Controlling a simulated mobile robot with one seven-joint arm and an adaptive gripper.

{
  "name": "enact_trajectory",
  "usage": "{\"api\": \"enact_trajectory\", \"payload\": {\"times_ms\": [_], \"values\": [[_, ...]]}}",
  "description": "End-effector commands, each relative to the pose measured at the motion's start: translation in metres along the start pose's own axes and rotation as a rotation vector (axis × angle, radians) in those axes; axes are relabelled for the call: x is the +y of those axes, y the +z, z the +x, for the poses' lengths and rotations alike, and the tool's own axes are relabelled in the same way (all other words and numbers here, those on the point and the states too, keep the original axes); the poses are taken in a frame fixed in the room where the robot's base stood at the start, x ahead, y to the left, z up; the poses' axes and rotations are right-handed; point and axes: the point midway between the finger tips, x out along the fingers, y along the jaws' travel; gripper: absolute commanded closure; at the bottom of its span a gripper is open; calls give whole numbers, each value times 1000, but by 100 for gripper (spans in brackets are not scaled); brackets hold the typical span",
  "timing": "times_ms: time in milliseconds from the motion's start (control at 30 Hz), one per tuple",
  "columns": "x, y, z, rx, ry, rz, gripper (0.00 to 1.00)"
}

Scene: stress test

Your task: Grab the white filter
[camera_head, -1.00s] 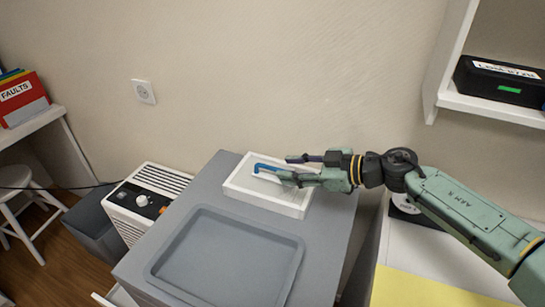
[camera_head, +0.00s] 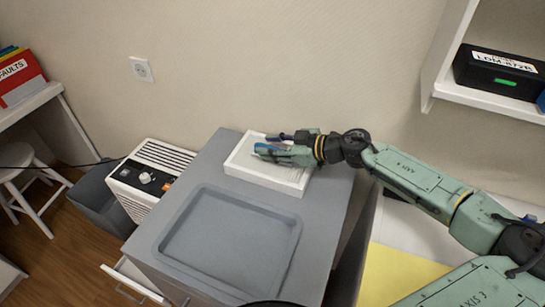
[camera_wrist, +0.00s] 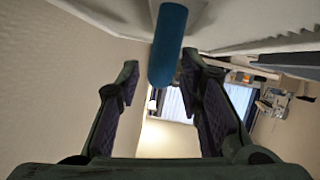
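The white filter (camera_head: 262,179) is a shallow white rectangular frame with a blue handle. It lies on the grey cabinet top near the wall in the head view. My gripper (camera_head: 262,144) is over the filter, coming from the right with its fingers pointing left, and hides most of the handle. In the wrist view the blue handle (camera_wrist: 168,45) runs between the two fingers of my gripper (camera_wrist: 160,66), with a gap on the left and little room on the right. The fingers stand apart and look open.
A grey recessed tray (camera_head: 230,240) takes up the front of the cabinet top (camera_head: 205,170). A white unit with a knob (camera_head: 130,180) stands left of the cabinet. The wall is close behind. A white shelf (camera_head: 490,103) with a black box (camera_head: 498,72) is at the upper right.

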Motion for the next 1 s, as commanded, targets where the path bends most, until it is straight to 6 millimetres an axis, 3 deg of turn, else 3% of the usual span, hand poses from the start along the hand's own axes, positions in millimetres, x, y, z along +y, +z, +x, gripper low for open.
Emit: {"api": "enact_trajectory", "payload": {"times_ms": [267, 767, 1000], "values": [[0, 1, 3, -1, 2, 0, 67], [0, 1, 3, -1, 1, 0, 100], [0, 1, 3, -1, 1, -1, 100]]}}
